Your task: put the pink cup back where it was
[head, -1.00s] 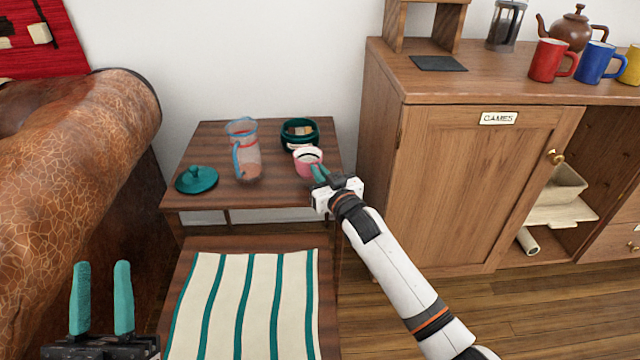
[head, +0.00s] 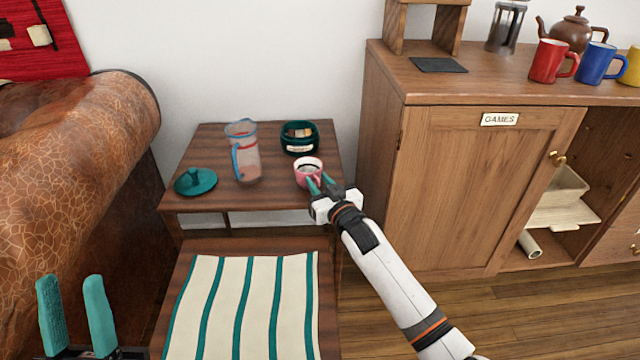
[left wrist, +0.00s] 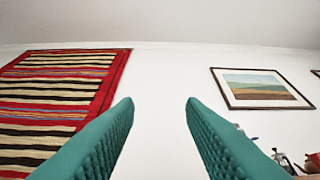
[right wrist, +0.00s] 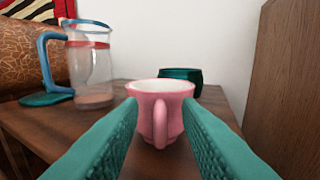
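The pink cup (head: 308,166) stands upright near the front right of the small dark wooden table (head: 215,147). In the right wrist view the cup (right wrist: 162,91) has its handle towards me. My right gripper (head: 320,182) is at the near side of the cup, open, with its teal fingers on either side of the handle; I cannot tell whether they touch the cup. Its fingers also show in the right wrist view (right wrist: 161,106).
A teal jar (head: 299,145) stands just behind the cup. A clear jug (head: 246,160) and a teal lid (head: 196,181) are to its left. A striped cloth (head: 245,305) lies on a surface in front. A wooden cabinet (head: 480,190) rises on the right.

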